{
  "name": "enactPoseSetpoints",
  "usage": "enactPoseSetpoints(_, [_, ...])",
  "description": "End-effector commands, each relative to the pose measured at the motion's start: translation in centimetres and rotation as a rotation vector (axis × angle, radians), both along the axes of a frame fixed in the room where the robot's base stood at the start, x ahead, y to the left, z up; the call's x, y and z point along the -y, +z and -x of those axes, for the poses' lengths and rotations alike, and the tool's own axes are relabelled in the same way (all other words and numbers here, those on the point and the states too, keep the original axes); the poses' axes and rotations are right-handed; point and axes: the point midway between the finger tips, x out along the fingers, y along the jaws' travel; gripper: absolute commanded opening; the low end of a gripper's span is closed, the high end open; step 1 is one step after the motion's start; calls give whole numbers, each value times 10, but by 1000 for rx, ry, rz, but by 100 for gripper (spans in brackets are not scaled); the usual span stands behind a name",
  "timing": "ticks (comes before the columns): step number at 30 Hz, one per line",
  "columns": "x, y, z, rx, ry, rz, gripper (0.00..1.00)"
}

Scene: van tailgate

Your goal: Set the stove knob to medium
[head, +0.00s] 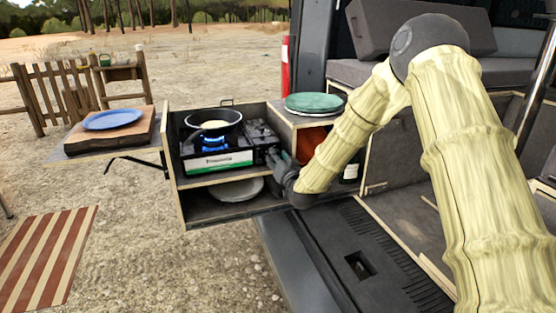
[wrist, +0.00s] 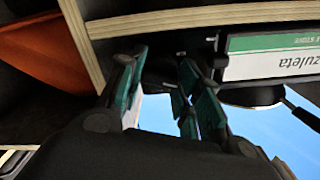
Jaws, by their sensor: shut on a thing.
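The camp stove (head: 217,163) stands on the upper shelf of the pull-out kitchen box, with a blue flame lit under a dark pan. My gripper (head: 274,160) is at the stove's right front end. In the wrist view the stove's labelled front (wrist: 275,62) is upside down at the right. There my gripper's green-padded fingers (wrist: 162,75) are closed around a dark part between their tips, which I take to be the stove knob (wrist: 160,70). The fingers hide most of the knob, so its setting cannot be read. In the head view the knob is hidden behind my gripper.
The pan (head: 214,121) holds something pale. A green plate (head: 314,102) lies on the box top to the right, close to my arm. A plate (head: 237,190) lies on the lower shelf. A blue plate (head: 112,119) sits on a wooden board at the left.

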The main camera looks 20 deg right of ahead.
Motion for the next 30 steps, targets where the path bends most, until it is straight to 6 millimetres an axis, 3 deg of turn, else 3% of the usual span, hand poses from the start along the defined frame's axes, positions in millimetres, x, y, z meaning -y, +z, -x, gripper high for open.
enactPoseSetpoints(15, [1,-1,0,-1,-2,-18,10])
enactPoseSetpoints(16, [1,-1,0,-1,-2,-18,40])
enactPoseSetpoints(17, [1,-1,0,-1,-2,-18,44])
enactPoseSetpoints(30, [0,0,7,-2,-1,-18,44])
